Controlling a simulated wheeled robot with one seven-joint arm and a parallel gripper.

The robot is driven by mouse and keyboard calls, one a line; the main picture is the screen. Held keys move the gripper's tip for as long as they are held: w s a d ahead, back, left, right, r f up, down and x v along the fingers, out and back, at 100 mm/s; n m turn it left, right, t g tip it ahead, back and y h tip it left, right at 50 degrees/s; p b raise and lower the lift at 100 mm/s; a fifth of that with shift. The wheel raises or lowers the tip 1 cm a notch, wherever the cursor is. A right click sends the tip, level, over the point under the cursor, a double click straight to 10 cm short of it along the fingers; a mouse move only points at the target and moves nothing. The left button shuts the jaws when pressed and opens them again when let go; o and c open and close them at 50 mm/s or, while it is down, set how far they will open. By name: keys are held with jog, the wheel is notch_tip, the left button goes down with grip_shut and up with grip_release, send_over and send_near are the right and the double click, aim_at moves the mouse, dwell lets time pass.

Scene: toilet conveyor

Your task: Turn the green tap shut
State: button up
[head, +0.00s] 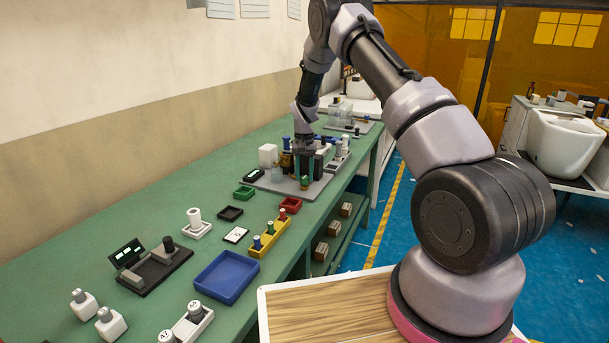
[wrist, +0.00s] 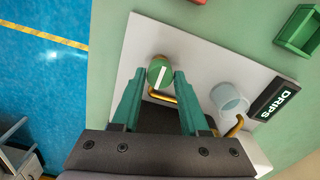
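The green tap (wrist: 158,72) is a round green knob with a white bar on top, beside a curved brass pipe (wrist: 162,97) on a grey board (wrist: 150,38). The bar slants slightly from upright in the wrist view. My gripper (wrist: 160,77) points down at the knob. Its two teal fingers are spread, one on each side of the knob, with slight gaps that look free of contact. In the head view the tap (head: 305,181) shows small and green just below my gripper (head: 304,168).
A clear beaker (wrist: 229,98) and a black DRIPS sign (wrist: 289,97) are right of the tap in the wrist view. A green tray (head: 244,193) and a red tray (head: 290,205) lie near the board. The bench edge is close by.

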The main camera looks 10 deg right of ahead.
jog(key=shift+o, duration=1.2)
notch_tip(320, 180, up, 11)
jog(key=shift+f, duration=0.1)
notch_tip(320, 180, up, 13)
jog(key=t, duration=0.1)
send_over(305, 177)
jog(key=s+d, duration=0.2)
jog(key=s, duration=0.3)
jog(key=s+d+r+t+y, duration=0.2)
jog(key=s+r, duration=0.9)
jog(key=r, duration=0.1)
jog(key=s+d+r+t, duration=0.1)
jog(key=s+r+t, duration=0.1)
jog(key=s, duration=1)
jog(key=s+r+t, duration=0.2)
jog(key=s, duration=1)
jog(key=shift+d, duration=0.35)
